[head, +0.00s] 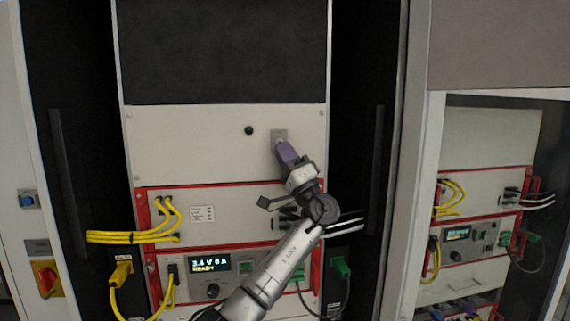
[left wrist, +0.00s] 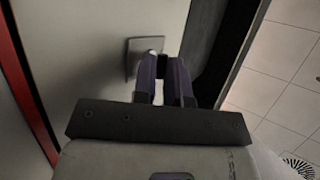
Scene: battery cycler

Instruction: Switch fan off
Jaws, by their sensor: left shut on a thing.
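The fan switch is a small grey plate (head: 279,134) on the upper white panel, with a lever that my gripper mostly hides. In the left wrist view the plate (left wrist: 131,62) stands just beyond the fingers, with a pale lever tip (left wrist: 153,52) showing by the left finger. My left gripper (head: 282,147) reaches up to the switch from below. Its purple fingers, also in the left wrist view (left wrist: 164,72), are closed on the lever with a narrow gap between them. My right gripper is not in view.
A black round knob (head: 249,130) sits left of the switch. Below are red-framed modules with yellow cables (head: 135,237) and a lit display (head: 209,265). A red and yellow rotary switch (head: 46,278) is at far left. A second open rack (head: 486,200) stands at right.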

